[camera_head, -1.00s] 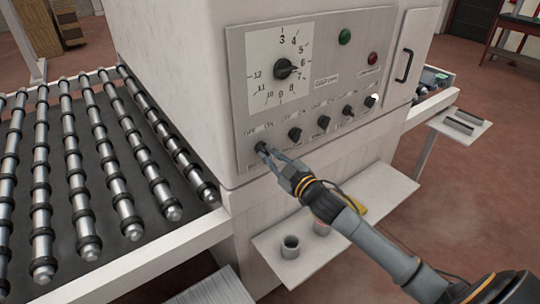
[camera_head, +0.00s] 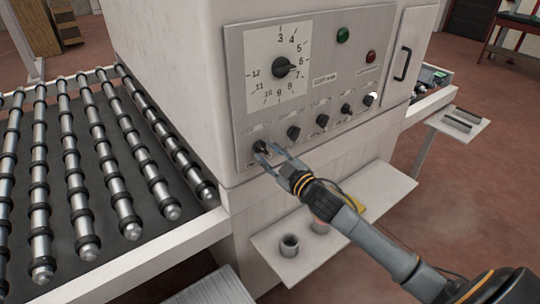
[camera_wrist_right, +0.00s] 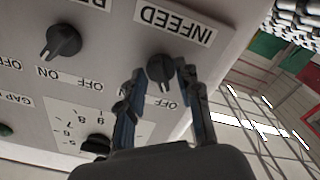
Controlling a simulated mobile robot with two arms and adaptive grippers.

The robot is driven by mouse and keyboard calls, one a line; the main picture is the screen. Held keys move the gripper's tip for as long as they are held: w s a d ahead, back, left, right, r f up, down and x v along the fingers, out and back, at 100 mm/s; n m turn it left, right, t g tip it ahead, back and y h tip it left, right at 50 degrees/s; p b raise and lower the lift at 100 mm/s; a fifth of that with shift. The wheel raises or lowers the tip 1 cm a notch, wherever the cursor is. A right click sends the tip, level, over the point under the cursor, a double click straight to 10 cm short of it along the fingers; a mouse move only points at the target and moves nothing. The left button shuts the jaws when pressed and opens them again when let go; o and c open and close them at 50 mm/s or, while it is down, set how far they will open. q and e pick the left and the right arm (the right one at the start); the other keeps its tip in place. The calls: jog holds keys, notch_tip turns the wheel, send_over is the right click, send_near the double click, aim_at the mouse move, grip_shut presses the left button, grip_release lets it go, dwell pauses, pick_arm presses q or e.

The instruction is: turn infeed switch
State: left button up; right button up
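The infeed switch (camera_head: 261,146) is a black rotary knob at the lower left of the grey control panel. In the right wrist view the infeed switch (camera_wrist_right: 160,68) sits below its upside-down INFEED label (camera_wrist_right: 175,22). Its OFF mark shows, while its ON mark is hidden behind a finger. My right gripper (camera_head: 266,152) is open at the switch. In the right wrist view the fingertips of my right gripper (camera_wrist_right: 160,72) stand on either side of the knob, with a gap visible. I cannot tell the knob's exact setting. My left gripper is not in view.
Several similar knobs (camera_head: 322,121) line the panel to the right. A large dial (camera_head: 281,68), a green button (camera_head: 342,35) and a red button (camera_head: 371,56) are above. A roller conveyor (camera_head: 120,195) lies left. A shelf (camera_head: 375,197) with a cup (camera_head: 289,246) projects below.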

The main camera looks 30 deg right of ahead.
jog(key=s+d, duration=0.1)
jog(key=s, duration=1.1)
jog(key=shift+d, duration=0.3)
jog(key=s+a+f+m+g+h, duration=0.4)
jog(key=s+f+m+g, duration=0.4)
jog(key=f, duration=0.5)
jog(key=s+a+f+n+g+y, duration=0.1)
jog(key=s+a+f+g, duration=0.25)
jog(key=s, duration=0.45)
jog(key=s+a+f+g+y, duration=0.1)
jog(key=s+a+f+g, duration=0.2)
jog(key=s, duration=0.4)
notch_tip(320, 180, down, 27)
jog(key=a+b, duration=0.1)
jog(key=b, duration=0.2)
jog(key=s+d+f+g+b, duration=0.2)
jog(key=s+d+f+b, duration=0.1)
jog(key=s+f, duration=1.5)
notch_tip(320, 180, down, 2)
jog(key=shift+f+n+h, duration=0.25)
jog(key=shift+n+h, duration=0.05)
